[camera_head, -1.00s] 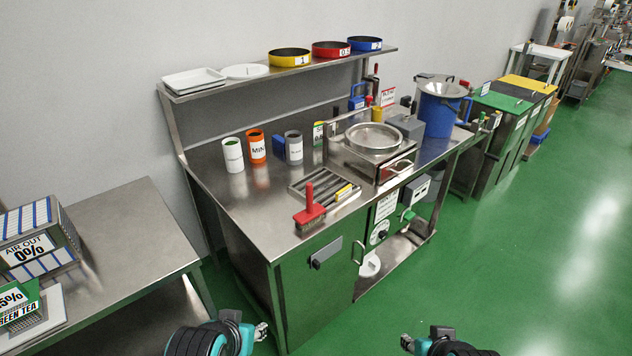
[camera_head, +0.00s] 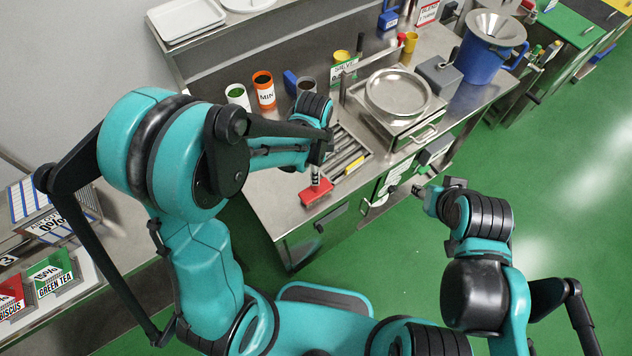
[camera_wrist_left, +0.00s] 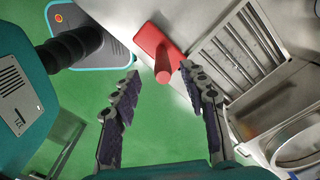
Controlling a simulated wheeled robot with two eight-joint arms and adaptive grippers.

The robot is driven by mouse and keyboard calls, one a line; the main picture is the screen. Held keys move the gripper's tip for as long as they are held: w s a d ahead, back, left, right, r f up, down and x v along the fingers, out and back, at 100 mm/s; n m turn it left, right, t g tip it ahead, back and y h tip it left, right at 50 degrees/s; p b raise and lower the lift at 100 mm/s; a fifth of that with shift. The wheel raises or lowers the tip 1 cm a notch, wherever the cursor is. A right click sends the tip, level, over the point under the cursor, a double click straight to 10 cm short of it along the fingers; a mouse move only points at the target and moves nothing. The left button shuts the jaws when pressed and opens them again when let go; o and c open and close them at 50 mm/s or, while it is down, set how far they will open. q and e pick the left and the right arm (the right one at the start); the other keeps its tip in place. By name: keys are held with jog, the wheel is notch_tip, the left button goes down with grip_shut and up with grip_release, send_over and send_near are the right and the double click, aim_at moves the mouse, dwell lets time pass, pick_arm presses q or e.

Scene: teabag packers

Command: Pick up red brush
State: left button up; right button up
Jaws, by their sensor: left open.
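The red brush (camera_head: 316,193) lies on the steel workbench (camera_head: 268,202) near its front left corner. In the left wrist view the brush (camera_wrist_left: 156,45) shows a flat red head and a round red handle pointing toward the camera. My left gripper (camera_wrist_left: 160,72) is open and empty, its fingers on either side of the handle's line, with the right finger close beside the handle. In the head view the left gripper (camera_head: 317,172) is above the brush and partly hidden by my arm. My right gripper (camera_head: 432,190) is off the bench's front edge, away from the brush; its jaws are too small to read.
A slotted metal tray (camera_head: 345,150) lies right behind the brush. A scale with a round pan (camera_head: 398,92) stands to its right. White and orange (camera_head: 264,88) cups stand at the back. Green floor is clear to the right.

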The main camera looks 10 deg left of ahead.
pick_arm(q)
jog(key=shift+w+d+f, duration=0.1)
jog(key=shift+w+f, duration=0.05)
jog(key=shift+f, duration=0.05)
notch_tip(320, 180, down, 8)
jog(key=shift+w+d+r+b, duration=0.1)
jog(key=shift+w+b, duration=0.05)
jog(key=shift+b, duration=0.65)
grip_shut()
